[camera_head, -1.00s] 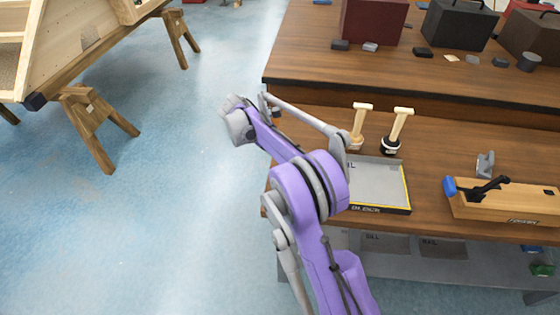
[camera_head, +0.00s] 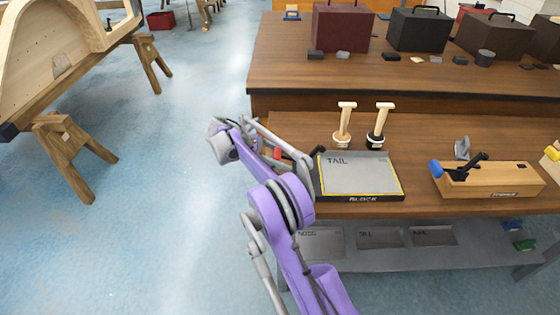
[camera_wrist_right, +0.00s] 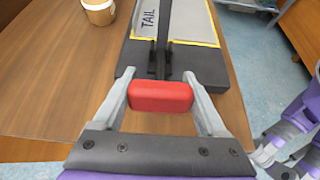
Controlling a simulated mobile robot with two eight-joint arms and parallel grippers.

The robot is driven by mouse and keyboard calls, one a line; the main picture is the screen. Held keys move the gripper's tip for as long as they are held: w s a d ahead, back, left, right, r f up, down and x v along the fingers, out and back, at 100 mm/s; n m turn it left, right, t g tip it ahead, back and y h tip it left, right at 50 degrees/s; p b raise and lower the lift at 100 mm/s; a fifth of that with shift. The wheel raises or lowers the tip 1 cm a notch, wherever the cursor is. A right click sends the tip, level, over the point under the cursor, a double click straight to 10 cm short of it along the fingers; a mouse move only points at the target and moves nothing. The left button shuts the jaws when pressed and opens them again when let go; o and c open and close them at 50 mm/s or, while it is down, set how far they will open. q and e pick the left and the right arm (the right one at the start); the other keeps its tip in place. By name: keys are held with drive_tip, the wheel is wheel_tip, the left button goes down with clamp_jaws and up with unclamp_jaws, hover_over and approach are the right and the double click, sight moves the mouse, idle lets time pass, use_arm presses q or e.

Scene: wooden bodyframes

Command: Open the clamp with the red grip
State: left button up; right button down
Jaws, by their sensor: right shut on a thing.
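The red grip (camera_wrist_right: 160,97) of the clamp sits between the two grey fingers of my right gripper (camera_wrist_right: 160,88), which is shut on it. A black clamp lever (camera_wrist_right: 161,55) runs from the grip toward the tray, over a dark base block (camera_wrist_right: 203,66). In the head view, a small part of the red grip (camera_head: 277,153) shows beside my right gripper, left of the tray; my purple arm hides most of the clamp. The lever's exact angle is hard to tell. My left gripper is not in view.
A grey tray (camera_head: 386,183) with yellow edging, labelled TAIL and BLOCK, lies right of the clamp. Two wooden-handled tools (camera_head: 344,125) (camera_head: 379,125) stand behind it. A blue-handled clamp on a wooden block (camera_head: 487,180) is farther right. Open floor (camera_head: 170,200) lies left.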

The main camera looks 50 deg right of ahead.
idle(0.4)
unclamp_jaws()
drive_tip(key=p+v, duration=0.1)
drive_tip(key=v, duration=0.9)
drive_tip(key=shift+w+a+r, duration=0.15)
drive_tip(key=shift+w+a, duration=0.1)
drive_tip(key=shift+w, duration=0.05)
